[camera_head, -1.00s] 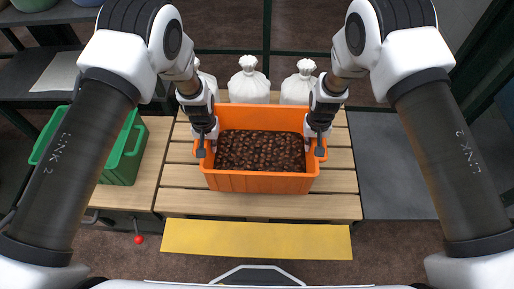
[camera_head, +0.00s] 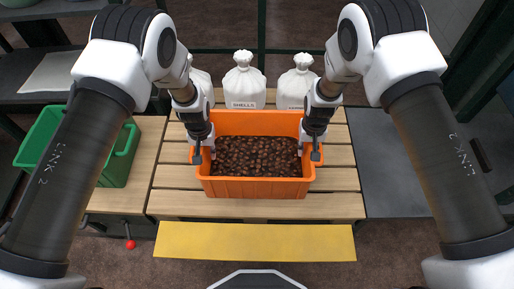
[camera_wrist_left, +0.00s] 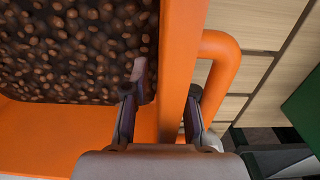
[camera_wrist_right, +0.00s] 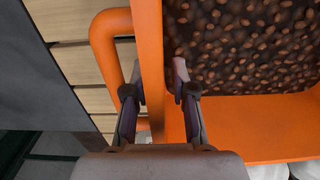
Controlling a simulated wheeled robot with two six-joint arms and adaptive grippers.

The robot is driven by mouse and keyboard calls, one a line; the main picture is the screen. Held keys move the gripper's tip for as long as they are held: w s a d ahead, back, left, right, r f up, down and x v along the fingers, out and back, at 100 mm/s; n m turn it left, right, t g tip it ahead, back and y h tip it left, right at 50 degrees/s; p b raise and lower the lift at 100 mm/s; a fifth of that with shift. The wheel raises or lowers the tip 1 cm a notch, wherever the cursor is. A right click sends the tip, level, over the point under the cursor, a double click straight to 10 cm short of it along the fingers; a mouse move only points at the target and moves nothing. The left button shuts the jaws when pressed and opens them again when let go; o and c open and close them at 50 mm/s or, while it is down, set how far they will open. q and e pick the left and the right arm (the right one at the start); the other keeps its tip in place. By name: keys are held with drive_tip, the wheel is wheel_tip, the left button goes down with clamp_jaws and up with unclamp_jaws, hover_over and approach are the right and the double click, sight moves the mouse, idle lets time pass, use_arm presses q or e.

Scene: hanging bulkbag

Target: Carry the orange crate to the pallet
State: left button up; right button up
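The orange crate (camera_head: 255,188), filled with brown nut-like pieces, sits on a light wooden slatted surface (camera_head: 255,206). I cannot tell whether this surface is the pallet. My left gripper (camera_head: 203,148) is at the crate's left side and my right gripper (camera_head: 308,147) at its right side. In the left wrist view, my left gripper's fingers (camera_wrist_left: 160,110) straddle the crate wall (camera_wrist_left: 178,70) beside the tubular handle (camera_wrist_left: 226,65). In the right wrist view, my right gripper's fingers (camera_wrist_right: 160,105) straddle the opposite wall (camera_wrist_right: 150,60). Both have a gap on the inner side.
White sacks (camera_head: 244,84), one marked SHELLS, stand behind the crate. A green crate (camera_head: 118,165) is at the left. A yellow strip (camera_head: 255,241) lies in front, with a red knob (camera_head: 131,244) to its left. A dark grey surface (camera_head: 385,160) at the right is clear.

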use_arm(q)
wheel_tip(320, 180, up, 8)
drive_tip(key=shift+f, duration=0.1)
use_arm(e)
drive_tip(key=shift+r, duration=0.1)
wheel_tip(320, 180, up, 12)
idle(0.5)
idle(0.3)
